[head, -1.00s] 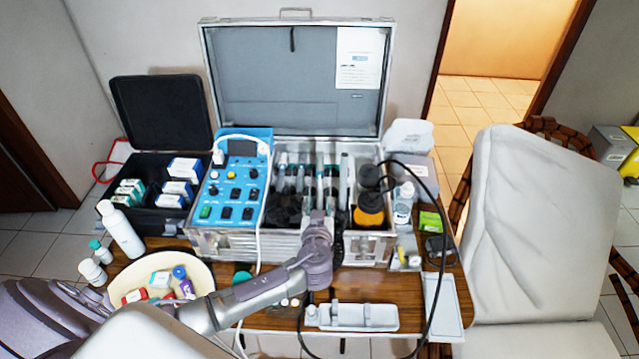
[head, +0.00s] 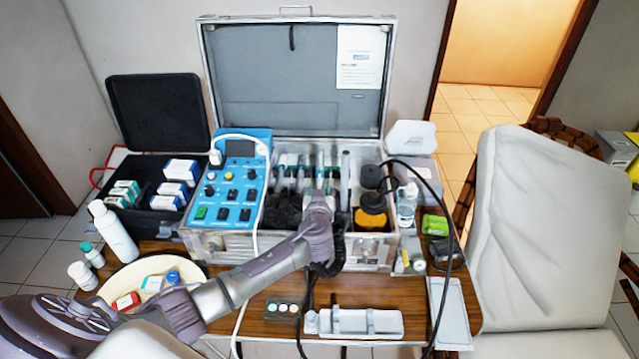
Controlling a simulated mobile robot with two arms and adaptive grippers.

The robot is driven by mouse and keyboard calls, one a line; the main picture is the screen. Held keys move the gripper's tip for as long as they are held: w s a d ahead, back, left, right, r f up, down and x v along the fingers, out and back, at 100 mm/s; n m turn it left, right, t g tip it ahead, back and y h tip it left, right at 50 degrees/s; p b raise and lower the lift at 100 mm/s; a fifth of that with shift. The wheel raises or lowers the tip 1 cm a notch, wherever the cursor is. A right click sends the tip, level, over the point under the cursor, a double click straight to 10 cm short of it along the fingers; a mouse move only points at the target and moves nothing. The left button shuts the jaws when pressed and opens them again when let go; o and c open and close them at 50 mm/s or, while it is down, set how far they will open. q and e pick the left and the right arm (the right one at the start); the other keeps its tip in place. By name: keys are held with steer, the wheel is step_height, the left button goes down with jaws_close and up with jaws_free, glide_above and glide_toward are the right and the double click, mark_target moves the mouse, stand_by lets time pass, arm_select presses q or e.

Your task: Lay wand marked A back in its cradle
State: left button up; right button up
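Several upright wands (head: 345,178), some with teal parts, stand in a row inside the open metal case (head: 225,243). No letter A can be read on any of them. A white holder with raised ends (head: 352,321) lies on the table in front of the case; I cannot tell whether it is the cradle. My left gripper (head: 320,203) reaches over the case's front wall, at the front of the wands. Its fingers are hidden or blurred against dark coiled cords, so its grip cannot be told. My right gripper is not in view.
A blue control panel (head: 233,185) stands left of the wands, and an orange-based jar (head: 371,219) to their right. A black cable loops down the right side. A cream bowl (head: 112,281) lies partly under my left arm. A pale tray (head: 450,312) lies at right.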

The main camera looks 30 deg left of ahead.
mark_target(320, 163)
arm_select(q)
jaws_close()
steer(key=shift+w+a+r+p, duration=0.2)
steer(key=shift+w+r+p, duration=0.3)
steer(key=shift+r, duration=0.65)
steer(key=shift+w+a+r+p, duration=0.25)
steer(key=shift+r+p, duration=0.35)
steer(key=shift+r, duration=0.6)
steer(key=shift+w+a+r+p, duration=0.15)
steer(key=shift+w+r+p, duration=0.35)
steer(key=shift+r, duration=0.65)
